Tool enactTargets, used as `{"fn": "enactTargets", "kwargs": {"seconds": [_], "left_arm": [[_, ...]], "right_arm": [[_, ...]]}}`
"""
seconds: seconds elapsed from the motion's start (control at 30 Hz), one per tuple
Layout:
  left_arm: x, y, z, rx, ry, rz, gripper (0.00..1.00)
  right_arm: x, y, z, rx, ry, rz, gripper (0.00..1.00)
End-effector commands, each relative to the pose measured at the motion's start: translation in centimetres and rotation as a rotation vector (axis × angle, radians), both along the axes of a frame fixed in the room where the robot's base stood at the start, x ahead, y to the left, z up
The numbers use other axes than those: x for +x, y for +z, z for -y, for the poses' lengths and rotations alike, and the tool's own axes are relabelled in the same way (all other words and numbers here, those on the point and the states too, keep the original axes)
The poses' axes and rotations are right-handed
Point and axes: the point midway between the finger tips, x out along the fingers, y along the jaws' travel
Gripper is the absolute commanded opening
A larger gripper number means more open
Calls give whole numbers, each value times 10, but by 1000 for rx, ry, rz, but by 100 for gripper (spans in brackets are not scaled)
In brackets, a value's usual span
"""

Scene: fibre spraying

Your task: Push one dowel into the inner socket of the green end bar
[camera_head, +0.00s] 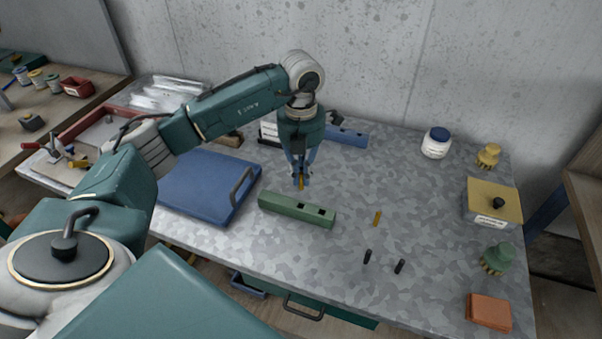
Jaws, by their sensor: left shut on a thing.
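The green end bar (281,209) lies on the grey mottled table, with dark square sockets in its top near the middle and the right end. My left gripper (301,180) points down just behind the bar. It is shut on a yellow-brown dowel (301,185), which hangs upright; whether it touches the bar or table I cannot tell. Another dowel (377,218) lies or stands on the table to the right of the bar. A blue bar (346,137) lies at the back, partly hidden by my left gripper. My right gripper is not in view.
A blue board with a handle (205,183) lies left of the bar. Two small black pegs (367,257) are in front. A white jar (436,143), a yellow box (492,202), brushes and an orange block (489,311) line the right side.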

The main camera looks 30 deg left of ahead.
Motion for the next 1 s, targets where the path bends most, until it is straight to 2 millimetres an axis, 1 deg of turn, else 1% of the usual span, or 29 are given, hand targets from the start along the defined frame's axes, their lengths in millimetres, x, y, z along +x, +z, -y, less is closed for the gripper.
{"fn": "enactTargets", "kwargs": {"seconds": [0.27,0.43,0.6,0.8,1.0], "left_arm": [[0,-18,-1,1,1,-1,0],[0,-35,-1,1,1,-1,0],[0,-51,-1,1,1,-1,0],[0,-58,-1,1,1,-1,0],[0,-58,-1,1,1,0,0]], "right_arm": [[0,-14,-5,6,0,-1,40],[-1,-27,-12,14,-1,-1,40],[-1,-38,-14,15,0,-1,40],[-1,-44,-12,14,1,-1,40],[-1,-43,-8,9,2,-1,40]]}}
